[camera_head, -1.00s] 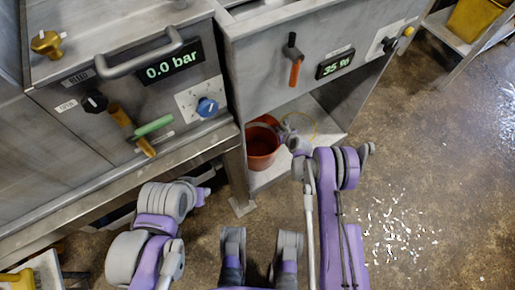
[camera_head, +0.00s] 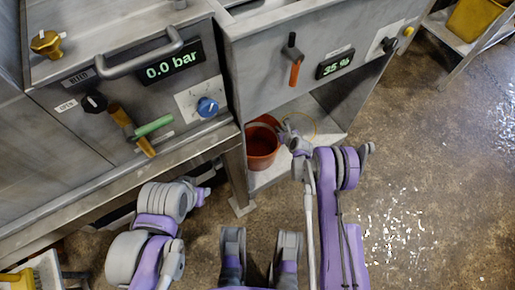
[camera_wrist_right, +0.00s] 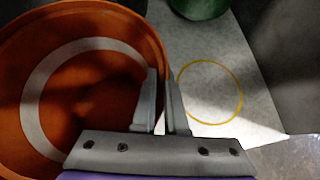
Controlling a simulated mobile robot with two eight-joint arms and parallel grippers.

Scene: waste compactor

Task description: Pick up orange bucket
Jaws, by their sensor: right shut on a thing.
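The orange bucket (camera_head: 262,150) stands on the low shelf under the right machine in the head view. In the right wrist view the bucket (camera_wrist_right: 95,20) fills the left side, with a pale ring inside it. My right gripper (camera_head: 287,130) is at the bucket's right rim; in the right wrist view its fingers (camera_wrist_right: 165,85) are closed together on the rim, one inside and one outside. My left arm shows at the lower left of the head view, but its fingertips cannot be made out clearly.
The pale shelf (camera_head: 272,175) has a yellow ring marking (camera_wrist_right: 240,95) right of the bucket. A green object (camera_wrist_right: 200,8) stands behind. The machine's steel leg (camera_head: 236,180) is just left of the bucket. A yellow bin (camera_head: 472,20) is at the upper right.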

